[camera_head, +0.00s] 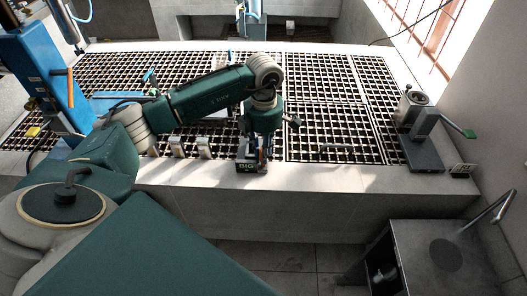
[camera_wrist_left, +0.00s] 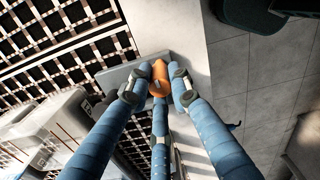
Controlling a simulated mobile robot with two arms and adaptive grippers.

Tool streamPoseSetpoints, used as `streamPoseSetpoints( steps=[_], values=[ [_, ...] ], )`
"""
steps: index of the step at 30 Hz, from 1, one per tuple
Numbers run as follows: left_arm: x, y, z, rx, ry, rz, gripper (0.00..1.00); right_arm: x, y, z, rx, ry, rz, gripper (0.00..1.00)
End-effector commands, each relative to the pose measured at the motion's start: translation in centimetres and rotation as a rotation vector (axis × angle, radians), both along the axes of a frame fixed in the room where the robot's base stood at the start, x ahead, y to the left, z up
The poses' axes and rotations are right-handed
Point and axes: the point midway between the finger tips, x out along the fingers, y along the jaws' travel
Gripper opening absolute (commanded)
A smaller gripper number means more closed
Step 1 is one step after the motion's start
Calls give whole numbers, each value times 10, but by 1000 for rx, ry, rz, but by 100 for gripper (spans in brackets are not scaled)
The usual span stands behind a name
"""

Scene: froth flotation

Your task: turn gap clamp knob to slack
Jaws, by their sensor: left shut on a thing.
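An orange knob (camera_wrist_left: 159,75), which looks like the gap clamp knob, sits on a flat grey plate (camera_wrist_left: 118,75) in the left wrist view. The blue fingers of my left gripper (camera_wrist_left: 157,87) are closed around it, with fingertips on both sides. In the head view my left gripper (camera_head: 254,155) points down at the front edge of the grated bench, over a small dark device with a label. The knob is hidden there by the gripper. I cannot tell the knob's turn position. My right gripper is in neither view.
The grated bench (camera_head: 325,122) has a pale front ledge. Several metal pieces (camera_head: 177,147) stand left of the gripper. A blue machine (camera_head: 45,65) stands at the left. A grey device with a green-tipped handle (camera_head: 424,122) stands at the right end. A dark cabinet (camera_head: 440,250) is front right.

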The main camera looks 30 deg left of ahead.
Motion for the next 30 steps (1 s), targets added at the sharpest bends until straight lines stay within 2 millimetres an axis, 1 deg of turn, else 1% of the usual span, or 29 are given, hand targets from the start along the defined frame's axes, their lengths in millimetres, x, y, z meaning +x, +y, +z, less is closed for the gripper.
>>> streamPoseSetpoints(
  steps=[5,12,30],
  values=[
    [1,0,-2,1,-2,124,0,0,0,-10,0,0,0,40],
    [1,0,-2,-1,-3,346,0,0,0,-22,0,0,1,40],
    [2,1,0,-2,-4,918,0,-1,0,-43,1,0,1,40]
  ],
)
